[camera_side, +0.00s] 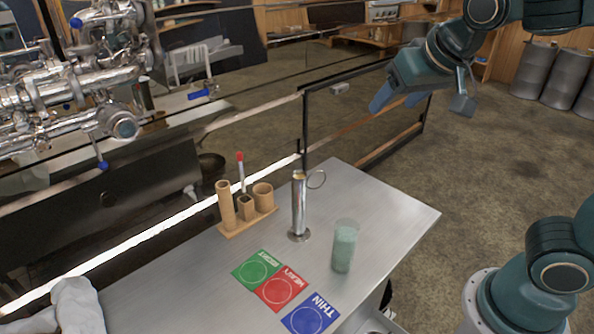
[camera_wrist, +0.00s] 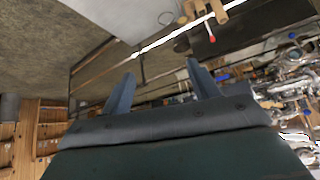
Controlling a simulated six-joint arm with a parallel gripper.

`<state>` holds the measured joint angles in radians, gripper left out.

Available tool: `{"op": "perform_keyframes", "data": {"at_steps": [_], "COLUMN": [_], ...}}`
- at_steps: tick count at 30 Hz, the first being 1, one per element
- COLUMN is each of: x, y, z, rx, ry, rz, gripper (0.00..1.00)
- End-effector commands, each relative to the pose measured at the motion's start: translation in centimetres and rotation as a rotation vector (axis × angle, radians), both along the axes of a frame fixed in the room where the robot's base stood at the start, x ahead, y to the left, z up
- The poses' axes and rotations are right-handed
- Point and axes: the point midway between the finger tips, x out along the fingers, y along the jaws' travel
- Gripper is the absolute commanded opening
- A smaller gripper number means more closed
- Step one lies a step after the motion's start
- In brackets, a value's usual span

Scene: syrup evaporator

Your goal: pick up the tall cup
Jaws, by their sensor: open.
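A tall, narrow metal cup (camera_side: 298,208) with a ring handle near its top stands upright on the metal table (camera_side: 385,205), near the middle. My gripper (camera_side: 420,102) is up to the right of the cup and well above the table, apart from everything. Its two blue-grey fingers are spread wide with nothing between them. In the wrist view, the open gripper (camera_wrist: 162,72) points past the table. A small ring shape shows near the top edge there; the rest of the cup is hard to make out.
A glass of greenish liquid (camera_side: 344,247) stands close to the cup's right. A wooden rack (camera_side: 250,222) with cylinders and a red-tipped stick is to its left. Green (camera_side: 256,270), red (camera_side: 281,289) and blue (camera_side: 310,315) cards lie in front. Shiny pipework (camera_side: 70,85) is at upper left.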

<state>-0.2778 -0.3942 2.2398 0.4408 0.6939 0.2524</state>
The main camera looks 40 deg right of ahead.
Motion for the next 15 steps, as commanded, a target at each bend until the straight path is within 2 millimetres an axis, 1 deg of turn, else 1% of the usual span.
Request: {"op": "perform_keyframes", "data": {"at_steps": [1,6,12,15], "x": [1.3,5.1,9.0,10.3], "y": [0.4,1.0,2.7,3.5], "z": [-0.3,-0.5,-0.7,-0.5], "rx": [-0.013,-0.064,-0.143,-0.176], "ry": [-0.015,-0.099,-0.222,-0.282], "rz": [-0.023,-0.117,-0.193,-0.215], "gripper": [0.61,0.61,0.61,0.61]}}
